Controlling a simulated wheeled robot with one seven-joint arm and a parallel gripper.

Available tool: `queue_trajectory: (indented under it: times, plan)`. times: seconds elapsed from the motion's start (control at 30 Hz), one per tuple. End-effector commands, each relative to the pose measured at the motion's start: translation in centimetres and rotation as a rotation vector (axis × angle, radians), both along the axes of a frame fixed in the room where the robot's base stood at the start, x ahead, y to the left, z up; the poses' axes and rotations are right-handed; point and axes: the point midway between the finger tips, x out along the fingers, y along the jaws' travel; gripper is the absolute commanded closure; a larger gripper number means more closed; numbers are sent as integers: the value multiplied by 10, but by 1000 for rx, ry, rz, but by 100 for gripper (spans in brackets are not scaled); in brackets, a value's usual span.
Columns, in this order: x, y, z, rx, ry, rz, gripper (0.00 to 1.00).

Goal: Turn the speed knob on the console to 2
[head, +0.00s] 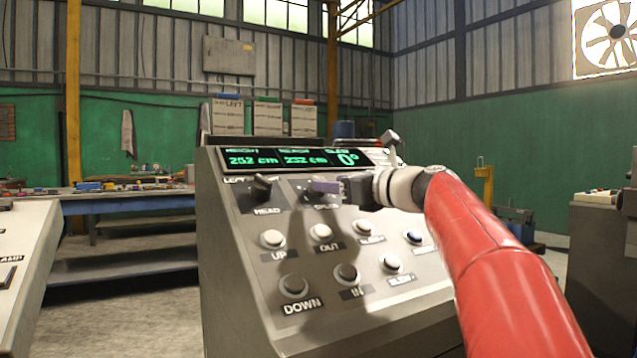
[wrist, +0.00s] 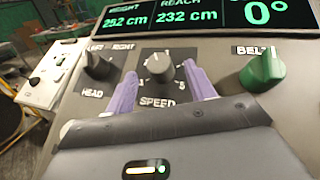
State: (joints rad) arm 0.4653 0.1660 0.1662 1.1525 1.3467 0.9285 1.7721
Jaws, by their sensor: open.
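The speed knob (wrist: 160,73) is a pale grey round knob above the SPEED label on the sloped console (head: 222,200). A dial scale around it is partly readable, with a 5 at its right end; I cannot tell which number it points to. My gripper (wrist: 161,88) has two purple fingers, open, one on each side of the knob, with a gap to it visible on both sides. In the head view my gripper (head: 326,187) is at the knob row and hides the speed knob.
A dark HEAD knob (wrist: 97,66) is left of the speed knob and a green BELT knob (wrist: 262,72) is right. Push buttons such as UP (head: 272,239) and DOWN (head: 293,287) lie below. The display (head: 290,158) reads height 252 cm, reach 232 cm, 0°.

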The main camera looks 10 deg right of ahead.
Motion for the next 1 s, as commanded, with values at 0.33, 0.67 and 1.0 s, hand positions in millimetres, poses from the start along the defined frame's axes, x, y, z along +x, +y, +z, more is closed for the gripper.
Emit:
queue_trajectory:
  times: [0.33, 0.67, 1.0]
  plan:
    - [27, 20, 0, 0, -1, 3, 46]
    - [28, 20, 0, -1, 0, 2, 59]
    - [28, 20, 0, -2, -1, 5, 90]
